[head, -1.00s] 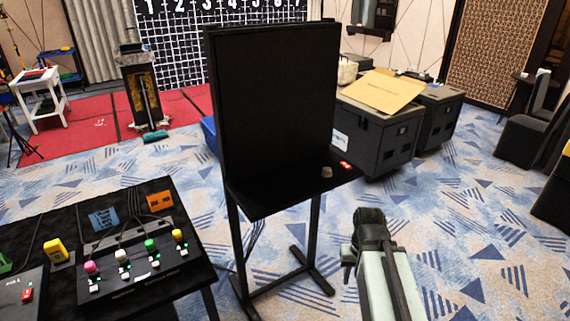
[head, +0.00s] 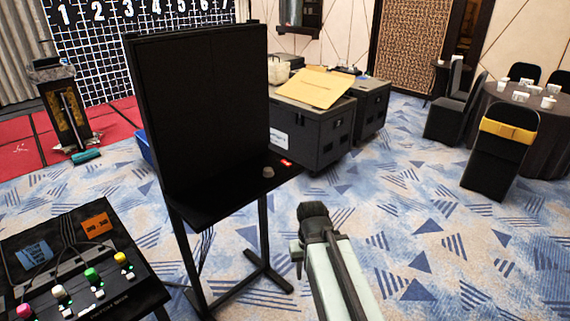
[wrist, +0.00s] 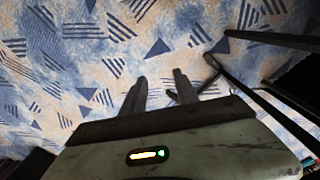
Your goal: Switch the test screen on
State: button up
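The test screen (head: 200,110) is a tall black panel, dark, standing on a black stand with a small shelf at its foot. On the shelf's right part sit a small red switch (head: 286,162) with a white mark and a grey-brown knob (head: 268,172). My gripper (head: 312,210) is in front of the shelf and to its right, apart from it. In the wrist view my gripper (wrist: 160,82) has its two fingers apart with only carpet between them. The stand's dark legs (wrist: 225,75) show at the right there.
A black table (head: 60,240) with a panel of coloured knobs (head: 90,280) stands at the lower left. Black cases (head: 310,130) stand behind the screen. Chairs and a round table (head: 505,110) are at the far right.

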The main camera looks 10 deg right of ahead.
grip_shut()
dwell(1.9)
